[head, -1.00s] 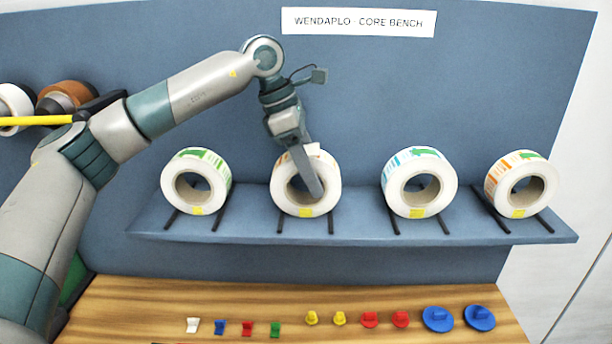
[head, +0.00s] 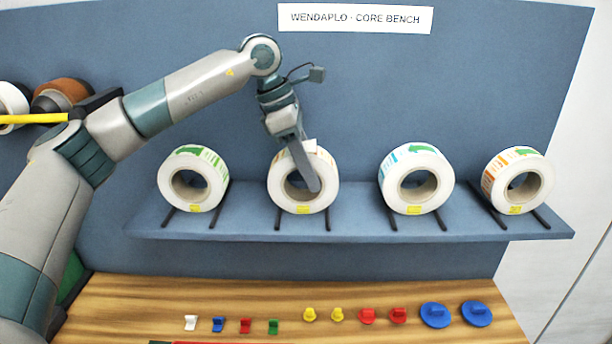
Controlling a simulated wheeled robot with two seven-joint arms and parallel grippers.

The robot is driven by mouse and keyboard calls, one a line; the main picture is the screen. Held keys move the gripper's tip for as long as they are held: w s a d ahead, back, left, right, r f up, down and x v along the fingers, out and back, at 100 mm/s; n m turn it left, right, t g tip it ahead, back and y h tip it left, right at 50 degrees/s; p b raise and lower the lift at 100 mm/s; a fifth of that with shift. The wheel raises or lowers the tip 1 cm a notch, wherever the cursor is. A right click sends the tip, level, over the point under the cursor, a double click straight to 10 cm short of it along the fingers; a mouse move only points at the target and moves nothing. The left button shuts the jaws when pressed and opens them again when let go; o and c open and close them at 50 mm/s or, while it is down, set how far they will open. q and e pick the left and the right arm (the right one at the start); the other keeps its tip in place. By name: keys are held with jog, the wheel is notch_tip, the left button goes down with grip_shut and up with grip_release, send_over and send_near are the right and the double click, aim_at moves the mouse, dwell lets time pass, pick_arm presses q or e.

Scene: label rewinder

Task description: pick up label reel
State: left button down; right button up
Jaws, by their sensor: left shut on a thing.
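Several white label reels stand upright in a row on the blue shelf (head: 330,228), each on a pair of dark rails. The second reel from the left (head: 279,190) has orange label marks and a yellow tag at its bottom. My left gripper (head: 312,180) reaches down from above and is shut on this reel, with a finger across its front and over part of the core hole. The reel still appears to rest on its rails. The other reels are a green-marked one (head: 172,190) at left, a blue-green one (head: 386,185) and an orange-green one (head: 496,185) at right. My right gripper is out of view.
A wooden bench (head: 150,300) below the shelf holds a row of small coloured pieces, including two blue discs (head: 436,316) at right. Rolls (head: 62,92) hang at far left beside a yellow bar (head: 35,119). A sign (head: 355,18) is on the back panel.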

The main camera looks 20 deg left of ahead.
aim_at(312, 150)
pick_arm(q)
jog(key=shift+r, duration=0.1)
jog(key=shift+r+b, duration=0.7)
jog(key=shift+r, duration=0.05)
jog(key=shift+d+r+b, duration=0.2)
jog(key=shift+r+b, duration=0.55)
jog(key=shift+r, duration=0.45)
jog(key=s+d+r+b, duration=0.4)
jog(key=s+d+r, duration=0.2)
jog(key=d, duration=0.3)
jog(key=shift+s+d+r, duration=0.15)
jog(key=shift+s+r, duration=0.2)
jog(key=shift+r, duration=0.15)
